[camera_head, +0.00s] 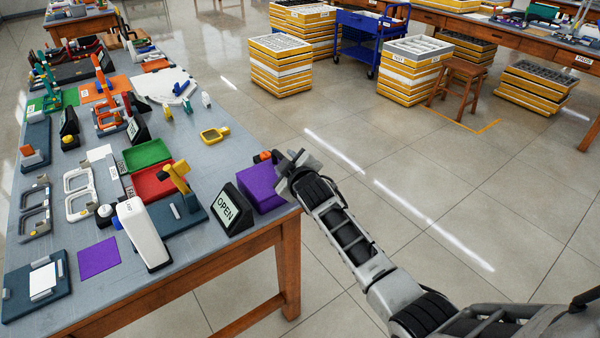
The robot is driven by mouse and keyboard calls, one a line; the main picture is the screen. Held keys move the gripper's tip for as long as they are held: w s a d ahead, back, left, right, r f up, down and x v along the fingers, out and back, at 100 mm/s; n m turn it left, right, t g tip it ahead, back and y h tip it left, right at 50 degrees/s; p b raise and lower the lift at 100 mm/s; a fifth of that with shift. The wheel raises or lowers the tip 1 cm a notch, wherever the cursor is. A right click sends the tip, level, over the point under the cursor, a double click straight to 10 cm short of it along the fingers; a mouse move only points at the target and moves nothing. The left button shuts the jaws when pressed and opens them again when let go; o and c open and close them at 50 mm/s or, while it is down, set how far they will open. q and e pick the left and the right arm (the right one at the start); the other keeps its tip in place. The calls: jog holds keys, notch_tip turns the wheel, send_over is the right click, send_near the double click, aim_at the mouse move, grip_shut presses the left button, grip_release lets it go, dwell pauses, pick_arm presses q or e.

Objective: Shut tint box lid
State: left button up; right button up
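A purple box (258,190) stands at the right edge of the table, next to the black OPEN sign; I take it to be the tint box. I cannot make out a separate lid or tell how it stands. My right arm reaches in from the lower right. Its gripper (285,165) is at the box's upper right corner, by the table edge. Its fingers are too small and overlapped to show whether they are open or whether they touch the box. My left gripper is not in view.
The OPEN sign (231,211) stands just left of the box. A small orange and black item (262,156) is behind it. A white stapler-like device (143,235), a red tray (152,184), and a green tray (147,154) crowd the table farther left. Open floor lies right of the table.

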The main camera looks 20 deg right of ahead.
jog(key=v, duration=1)
jog(key=shift+s+p, duration=0.25)
jog(key=shift+p, duration=0.05)
jog(key=shift+r, duration=0.1)
jog(key=s+a+f+m+g+y, duration=0.1)
jog(key=s+a+f+m+g, duration=0.1)
jog(key=s+f, duration=0.5)
jog(key=s+a+f+m+g+y, duration=0.2)
jog(key=s+f, duration=0.5)
jog(key=s, duration=1.2)
jog(key=shift+a+f+m, duration=0.15)
jog(key=shift+a+m, duration=0.7)
jog(key=shift+m, duration=0.15)
